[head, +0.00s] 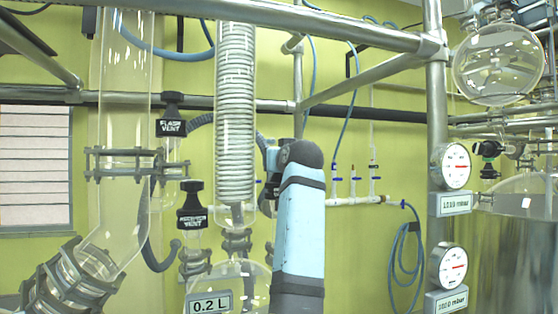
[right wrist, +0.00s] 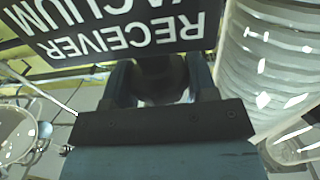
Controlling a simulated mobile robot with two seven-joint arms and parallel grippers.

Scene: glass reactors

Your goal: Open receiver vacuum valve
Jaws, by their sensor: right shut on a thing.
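The receiver vacuum valve shows in the right wrist view as a black label plate (right wrist: 120,35) reading RECEIVER VACUUM upside down, with a dark round handle (right wrist: 160,72) beside it. My right gripper (right wrist: 160,90) is shut on that handle, one finger on each side. In the head view my light-blue right arm covers most of the valve and the gripper, just right of the coiled condenser. How far the handle is turned cannot be told. My left gripper is in neither view.
The glass coil condenser (head: 235,95) stands close left of my right arm; a coil also fills the right of the wrist view (right wrist: 270,65). The receiver vent valve (head: 191,208) and flash vent valve (head: 171,126) are further left. A steel post with gauges (head: 450,167) stands right.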

